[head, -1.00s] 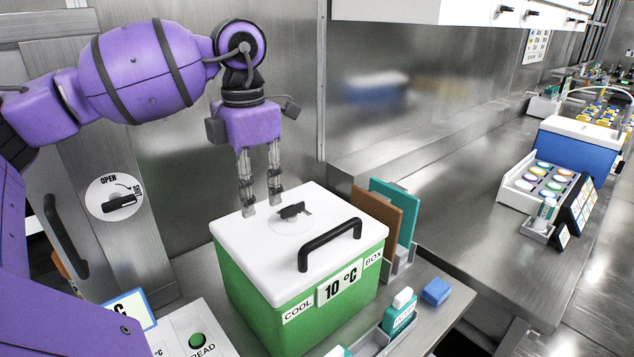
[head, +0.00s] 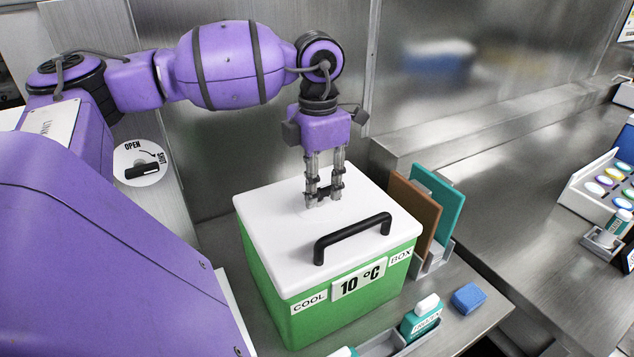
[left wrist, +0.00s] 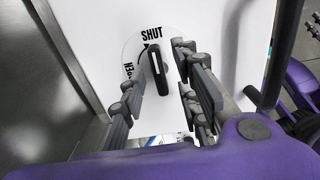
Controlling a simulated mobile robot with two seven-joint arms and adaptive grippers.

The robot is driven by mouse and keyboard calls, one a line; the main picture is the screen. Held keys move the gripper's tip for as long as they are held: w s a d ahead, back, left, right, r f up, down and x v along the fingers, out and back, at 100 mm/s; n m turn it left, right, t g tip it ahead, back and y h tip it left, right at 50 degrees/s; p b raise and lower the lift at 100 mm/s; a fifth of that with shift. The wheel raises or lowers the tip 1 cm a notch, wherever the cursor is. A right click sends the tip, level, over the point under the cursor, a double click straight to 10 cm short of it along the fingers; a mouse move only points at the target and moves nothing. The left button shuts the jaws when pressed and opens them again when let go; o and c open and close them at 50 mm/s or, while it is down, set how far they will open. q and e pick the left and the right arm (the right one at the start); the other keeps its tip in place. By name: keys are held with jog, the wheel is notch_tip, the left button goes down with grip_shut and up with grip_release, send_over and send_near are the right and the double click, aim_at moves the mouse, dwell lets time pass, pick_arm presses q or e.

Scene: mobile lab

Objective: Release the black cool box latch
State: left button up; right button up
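The green cool box (head: 330,300) stands in the middle of the head view, its white lid (head: 270,225) closed. The black latch (left wrist: 158,75) sits on a round dial plate on the lid in the left wrist view. Its far end points close to the word SHUT; the OPEN mark at its left is partly covered by a finger. My left gripper (head: 322,198) points down at the lid. It is open, with one finger on each side of the latch. I cannot tell whether they touch it. In the head view the fingers mostly hide the latch. My right gripper is not in view.
A black lid handle (head: 352,237) stands in front of the latch. Brown (head: 414,212) and teal (head: 436,205) panels stand in a rack right of the box. A teal bottle (head: 421,318) and a blue block (head: 468,298) are at the front right. A metal wall rises behind.

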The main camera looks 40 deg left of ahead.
pick_arm(q)
jog(key=shift+f, duration=0.2)
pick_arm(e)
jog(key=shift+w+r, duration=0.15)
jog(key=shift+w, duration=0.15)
pick_arm(q)
grip_shut()
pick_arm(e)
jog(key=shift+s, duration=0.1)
